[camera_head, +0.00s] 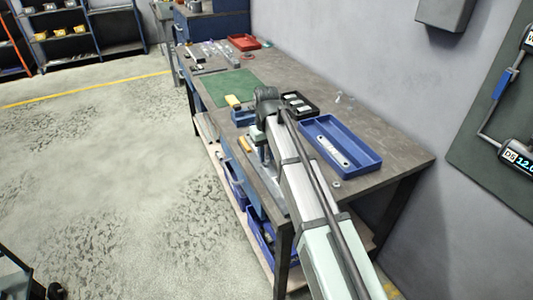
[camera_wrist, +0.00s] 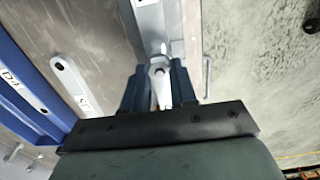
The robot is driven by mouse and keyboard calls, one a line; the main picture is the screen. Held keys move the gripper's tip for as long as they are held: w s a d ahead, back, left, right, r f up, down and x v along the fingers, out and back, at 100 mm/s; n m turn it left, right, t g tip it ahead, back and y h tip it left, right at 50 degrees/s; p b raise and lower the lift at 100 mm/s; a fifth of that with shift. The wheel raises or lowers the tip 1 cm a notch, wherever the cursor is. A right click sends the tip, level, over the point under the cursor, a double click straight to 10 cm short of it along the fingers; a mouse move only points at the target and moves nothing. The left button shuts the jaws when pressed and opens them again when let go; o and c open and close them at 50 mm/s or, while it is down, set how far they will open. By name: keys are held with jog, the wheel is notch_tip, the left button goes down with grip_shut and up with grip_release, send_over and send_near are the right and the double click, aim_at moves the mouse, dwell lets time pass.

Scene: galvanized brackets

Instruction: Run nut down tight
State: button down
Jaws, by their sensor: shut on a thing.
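My gripper (camera_wrist: 160,75) shows in the wrist view with its two dark blue fingers shut on a pale metal piece (camera_wrist: 160,88), which looks like a spanner. This piece has a dark round spot near its far end. Just beyond the fingertips, a small shiny stud (camera_wrist: 163,49) stands near a galvanized bracket strip (camera_wrist: 150,18). I cannot make out the nut, or whether the held piece touches it. In the head view my arm hides most of the work spot.
A blue tray (camera_head: 371,158) with a pale flat bar (camera_head: 331,151) lies on the bench (camera_head: 405,150). A black tray (camera_head: 299,104), a green mat (camera_head: 231,88) and a red tray (camera_head: 244,43) lie farther back. A small ring-like part (camera_head: 337,184) lies near the front edge.

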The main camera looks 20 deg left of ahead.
jog(key=m, duration=0.8)
jog(key=shift+m, duration=0.4)
jog(key=m, duration=0.4)
jog(key=shift+m, duration=0.4)
jog(key=m, duration=0.4)
jog(key=c, duration=1.1)
grip_release()
jog(key=shift+n, duration=0.3)
